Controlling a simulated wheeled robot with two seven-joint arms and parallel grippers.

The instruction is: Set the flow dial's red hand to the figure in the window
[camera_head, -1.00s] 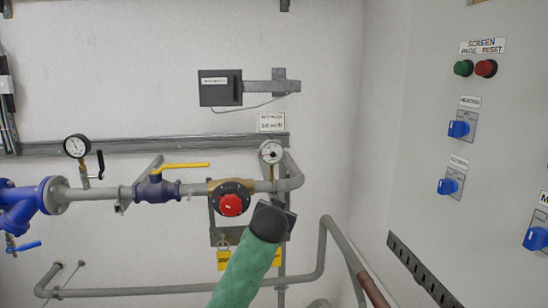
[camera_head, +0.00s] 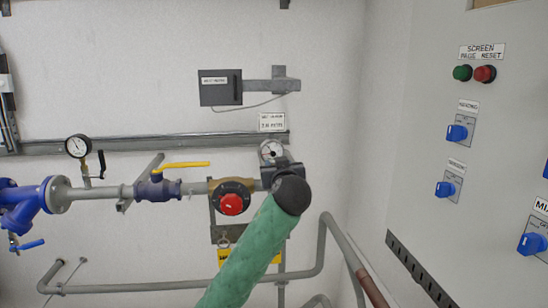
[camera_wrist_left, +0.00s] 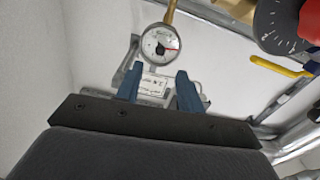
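The flow dial (camera_head: 271,151) is a round white gauge on the pipe, partly covered in the head view by my left gripper (camera_head: 283,170). In the left wrist view the dial (camera_wrist_left: 160,45) appears upside down, with a red hand pointing right and a dark hand. A small label plate (camera_head: 272,121) sits above it; its figure is too blurred to read surely. It also shows between my left fingers (camera_wrist_left: 155,83). My left gripper (camera_wrist_left: 159,72) is open and empty, its fingertips apart and just short of the dial in the picture. My right gripper is out of view.
A red knob on a black scale (camera_head: 232,204) is left of the dial, with a yellow-handled valve (camera_head: 180,165) and a pressure gauge (camera_head: 77,146) further left. A grey box (camera_head: 220,87) is above. A panel with blue switches (camera_head: 457,132) stands at right.

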